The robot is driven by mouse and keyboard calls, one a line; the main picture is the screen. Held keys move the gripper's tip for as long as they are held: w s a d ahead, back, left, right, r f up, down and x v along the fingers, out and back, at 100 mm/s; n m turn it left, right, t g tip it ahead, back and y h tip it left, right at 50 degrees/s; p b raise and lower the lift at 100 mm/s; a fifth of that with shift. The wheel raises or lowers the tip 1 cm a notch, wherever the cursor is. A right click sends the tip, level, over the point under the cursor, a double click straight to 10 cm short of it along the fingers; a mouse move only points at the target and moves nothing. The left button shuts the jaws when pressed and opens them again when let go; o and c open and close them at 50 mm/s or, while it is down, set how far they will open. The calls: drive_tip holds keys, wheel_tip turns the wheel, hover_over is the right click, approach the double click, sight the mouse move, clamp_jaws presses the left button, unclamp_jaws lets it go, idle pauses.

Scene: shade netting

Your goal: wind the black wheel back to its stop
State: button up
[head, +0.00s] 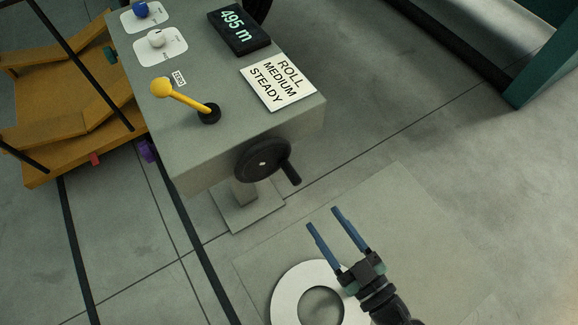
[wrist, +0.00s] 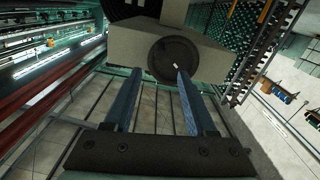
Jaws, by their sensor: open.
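The black wheel (head: 262,159) is mounted on the front face of the grey console (head: 215,138). Its handle (head: 292,173) sticks out at the wheel's lower right in the head view. My gripper (head: 335,219) is open and empty, apart from the wheel, below and to the right of it in the head view. In the wrist view the wheel (wrist: 174,59) lies ahead, beyond the fingertips of my gripper (wrist: 158,78). The right finger covers part of its lower edge there.
A yellow lever (head: 180,95), a white knob (head: 156,40), a blue knob (head: 141,9), a "495 m" display (head: 238,29) and a "ROLL MEDIUM STEADY" card (head: 279,81) are on the console top. A white ring (head: 286,292) lies beside my arm. An orange frame (head: 70,125) stands left.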

sight(298, 184)
drive_tip(key=x, duration=1.2)
drive_tip(key=shift+w+a, duration=0.15)
drive_tip(key=shift+w, duration=0.15)
clamp_jaws()
